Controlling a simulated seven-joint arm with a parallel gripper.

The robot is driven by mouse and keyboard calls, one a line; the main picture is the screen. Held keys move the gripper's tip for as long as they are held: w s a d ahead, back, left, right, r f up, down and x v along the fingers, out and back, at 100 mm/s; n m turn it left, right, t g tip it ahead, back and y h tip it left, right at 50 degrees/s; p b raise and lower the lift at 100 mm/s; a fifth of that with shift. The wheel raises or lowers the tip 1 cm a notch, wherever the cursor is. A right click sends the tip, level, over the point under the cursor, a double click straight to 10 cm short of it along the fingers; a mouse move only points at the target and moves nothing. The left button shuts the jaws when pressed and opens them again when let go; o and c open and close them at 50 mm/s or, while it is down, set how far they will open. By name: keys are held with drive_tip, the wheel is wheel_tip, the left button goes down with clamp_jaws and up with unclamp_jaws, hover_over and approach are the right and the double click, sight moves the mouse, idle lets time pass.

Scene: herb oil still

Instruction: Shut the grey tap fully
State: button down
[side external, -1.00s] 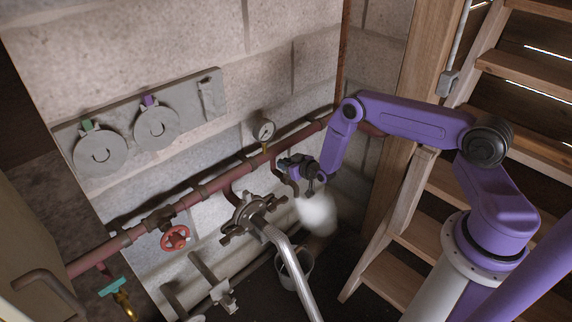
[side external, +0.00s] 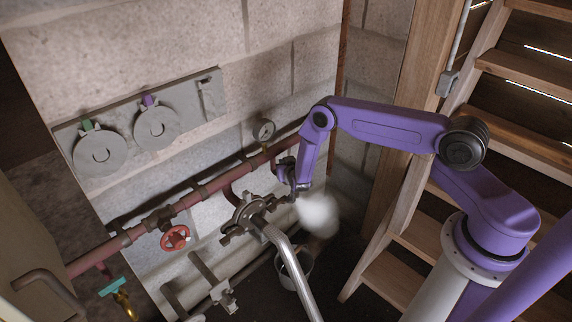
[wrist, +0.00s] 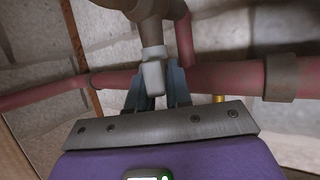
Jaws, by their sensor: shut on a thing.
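The grey tap shows in the wrist view as a pale grey lever (wrist: 152,74) under a brown metal fitting on the red pipework. My gripper (wrist: 157,88) has one finger on each side of this lever and is shut on it. In the side external view my gripper (side external: 299,188) is at the pipework, just right of the clamped metal fitting. The tap is mostly hidden there by my gripper. A white puff of vapour (side external: 318,214) hangs just below and right of the gripper. How far the tap is turned cannot be told.
A red pipe (side external: 215,185) runs along the block wall, with a gauge (side external: 264,130) above it. A red handwheel (side external: 175,238) and a teal-handled tap (side external: 113,287) are left. A bent silver pipe (side external: 290,265) and a bucket (side external: 304,262) stand below. Wooden stairs (side external: 400,235) rise right.

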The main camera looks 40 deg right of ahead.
idle(0.3)
drive_tip(key=c, duration=1.1)
unclamp_jaws()
drive_tip(key=v, duration=1.7)
drive_tip(key=shift+s+a+r, duration=0.1)
drive_tip(key=shift+s+r, duration=0.05)
drive_tip(key=shift+s, duration=0.05)
